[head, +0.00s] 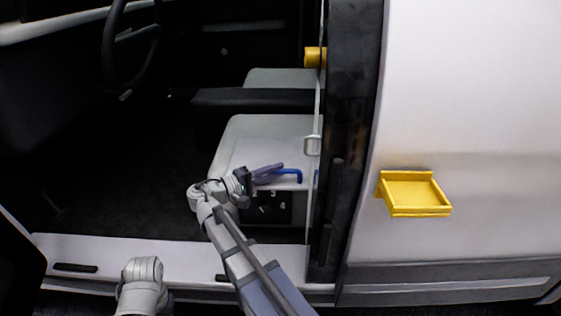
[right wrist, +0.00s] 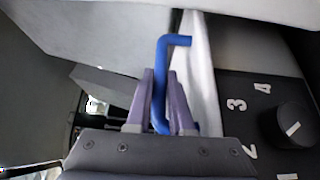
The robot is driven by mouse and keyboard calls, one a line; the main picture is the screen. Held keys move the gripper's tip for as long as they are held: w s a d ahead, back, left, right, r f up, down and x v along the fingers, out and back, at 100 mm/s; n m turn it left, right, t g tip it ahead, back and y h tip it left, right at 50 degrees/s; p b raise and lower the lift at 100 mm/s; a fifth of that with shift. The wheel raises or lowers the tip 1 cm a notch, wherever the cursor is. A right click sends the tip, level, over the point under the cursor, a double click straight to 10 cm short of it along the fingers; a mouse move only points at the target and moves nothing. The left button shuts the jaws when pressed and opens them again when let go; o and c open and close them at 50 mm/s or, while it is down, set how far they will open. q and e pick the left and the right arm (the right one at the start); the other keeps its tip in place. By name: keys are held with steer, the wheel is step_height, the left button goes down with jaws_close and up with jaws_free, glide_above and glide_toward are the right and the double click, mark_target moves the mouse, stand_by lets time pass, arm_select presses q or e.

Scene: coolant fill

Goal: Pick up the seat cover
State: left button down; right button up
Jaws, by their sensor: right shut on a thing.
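The seat cover (head: 258,138) is the light grey top of the near seat inside the van's open doorway. A blue bent handle (head: 297,175) shows at its front right edge in the head view. The handle stands out large in the right wrist view (right wrist: 161,60). My right gripper (head: 275,173) is shut on the blue handle, with its purple fingers on either side of it. Whether the handle is fixed to the cover is hard to tell. My left gripper is not in view.
A black panel (head: 268,208) with a numbered knob (right wrist: 292,126) is on the seat base below the handle. The door pillar (head: 345,150) stands close on the right. A yellow tray (head: 415,191) is on the white outer panel. The dark floor (head: 120,170) left of the seat is clear.

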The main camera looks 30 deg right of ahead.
jaws_close()
stand_by(0.8)
steer(key=shift+r, duration=0.1)
